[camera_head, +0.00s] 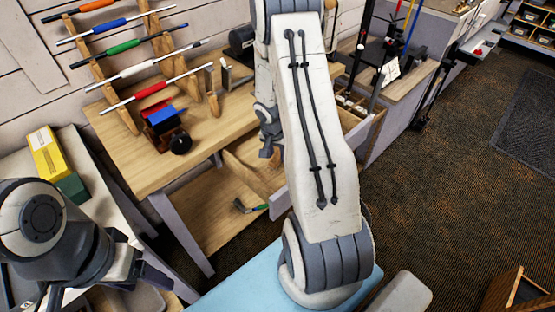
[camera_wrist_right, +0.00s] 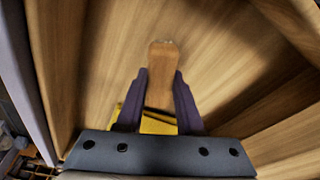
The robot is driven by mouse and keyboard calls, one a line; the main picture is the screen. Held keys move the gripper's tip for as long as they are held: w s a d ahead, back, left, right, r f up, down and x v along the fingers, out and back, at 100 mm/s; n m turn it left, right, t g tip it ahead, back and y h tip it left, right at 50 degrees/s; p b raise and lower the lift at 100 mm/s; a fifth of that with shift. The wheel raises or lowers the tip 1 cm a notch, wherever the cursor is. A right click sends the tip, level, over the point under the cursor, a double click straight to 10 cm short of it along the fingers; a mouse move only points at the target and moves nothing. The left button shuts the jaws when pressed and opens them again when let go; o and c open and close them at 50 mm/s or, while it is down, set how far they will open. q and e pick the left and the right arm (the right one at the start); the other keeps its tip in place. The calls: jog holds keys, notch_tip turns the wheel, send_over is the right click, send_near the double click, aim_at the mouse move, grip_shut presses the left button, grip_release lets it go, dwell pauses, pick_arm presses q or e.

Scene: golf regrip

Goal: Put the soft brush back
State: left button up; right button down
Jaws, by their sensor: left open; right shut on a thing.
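The soft brush, taken to be the wooden-handled piece (camera_wrist_right: 161,72) in the right wrist view, is between the fingers of my right gripper (camera_wrist_right: 158,88). The gripper is shut on it. Its rounded wooden end points away from the gripper, and something yellow (camera_wrist_right: 157,125) shows between the fingers close to the palm. Wooden floor and walls surround it, like the inside of a drawer. In the head view my right gripper (camera_head: 268,150) is over the open drawer (camera_head: 240,165) under the bench; the brush cannot be made out there. My left gripper (camera_head: 150,277) is open and empty at lower left.
The wooden bench (camera_head: 150,165) carries a rack of coloured shafts (camera_head: 135,68) and a small vise (camera_head: 165,125). A green-handled tool (camera_head: 250,207) lies on the shelf below. A yellow box (camera_head: 47,152) stands on the left table. The drawer walls are close around my right gripper.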

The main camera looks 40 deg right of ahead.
aim_at(274, 159)
jog(key=shift+f, duration=0.8)
jog(key=shift+f+b, duration=0.2)
jog(key=shift+b, duration=0.1)
jog(key=c, duration=0.5)
grip_release()
jog(key=shift+c, duration=0.2)
jog(key=shift+r+p, duration=0.45)
jog(key=shift+r, duration=0.15)
notch_tip(274, 159, up, 11)
jog(key=s+a+p, duration=0.1)
jog(key=a, duration=0.1)
jog(key=shift+p, duration=0.4)
